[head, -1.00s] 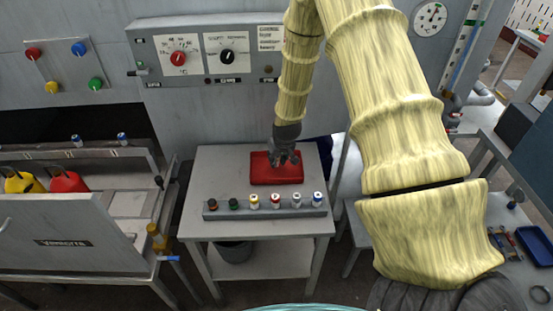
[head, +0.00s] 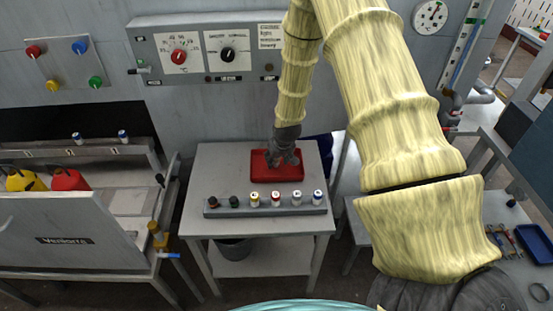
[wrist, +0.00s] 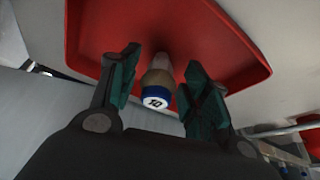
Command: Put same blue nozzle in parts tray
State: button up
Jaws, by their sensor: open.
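My gripper (head: 283,158) is over the red parts tray (head: 290,178) on the small grey table in the head view. In the wrist view my gripper (wrist: 162,82) has its two green-padded fingers apart. Between them is a blue-ended nozzle (wrist: 157,98) with a tan and grey body and a dark mark on its white end face. Gaps show on both sides of it. The red tray (wrist: 100,30) lies behind it. I cannot tell whether the nozzle touches the tray floor. The head view does not show this nozzle clearly.
A grey rack (head: 243,210) with several nozzles of different colours stands along the table's front, including one with blue (head: 317,197). Two more blue-marked cylinders (head: 123,136) stand on the left machine. The table's left side is clear.

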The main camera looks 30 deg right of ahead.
jog(key=b+v, duration=0.2)
jog(key=v, duration=1)
dwell(0.3)
jog(key=shift+s+r, duration=0.1)
